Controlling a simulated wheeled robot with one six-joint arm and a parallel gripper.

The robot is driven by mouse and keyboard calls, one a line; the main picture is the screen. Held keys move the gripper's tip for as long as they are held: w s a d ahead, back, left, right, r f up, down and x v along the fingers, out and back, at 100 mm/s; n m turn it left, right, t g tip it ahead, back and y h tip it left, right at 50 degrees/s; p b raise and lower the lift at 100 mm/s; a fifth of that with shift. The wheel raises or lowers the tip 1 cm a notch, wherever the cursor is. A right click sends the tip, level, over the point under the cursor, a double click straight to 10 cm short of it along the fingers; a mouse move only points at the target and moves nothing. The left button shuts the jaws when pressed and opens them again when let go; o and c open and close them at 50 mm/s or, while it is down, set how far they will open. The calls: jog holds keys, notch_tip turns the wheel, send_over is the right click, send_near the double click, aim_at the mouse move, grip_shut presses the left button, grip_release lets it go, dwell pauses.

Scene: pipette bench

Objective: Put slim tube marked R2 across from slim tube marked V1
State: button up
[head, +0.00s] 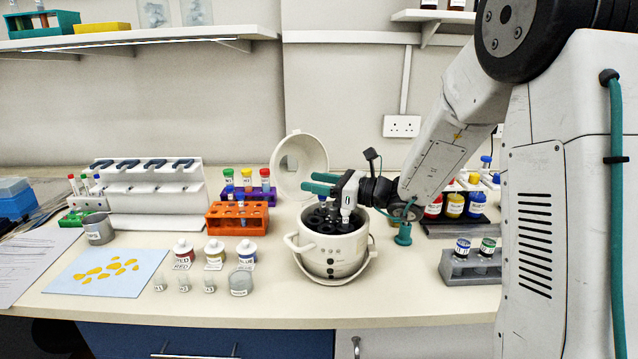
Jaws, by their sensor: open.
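A white pot-shaped centrifuge (333,262) stands mid-bench with its round lid (300,166) open behind it. Its dark rotor (322,222) shows several holes. A slim blue-capped tube (321,198) appears to stand in the rotor, just below my gripper (312,184). My gripper is open, its teal fingers pointing left over the rotor; no tube shows clearly between them. I cannot read R2 or V1 on any tube. My gripper and wrist hide part of the rotor.
A purple rack (233,192) holds tubes behind the orange rack. Labelled bottles (183,253) and small cups stand in front. A white pipette stand (150,195) and a stained blue sheet (106,272) are left. The front bench strip is clear.

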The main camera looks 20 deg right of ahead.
jog(key=v, duration=0.8)
jog(key=shift+a, duration=0.1)
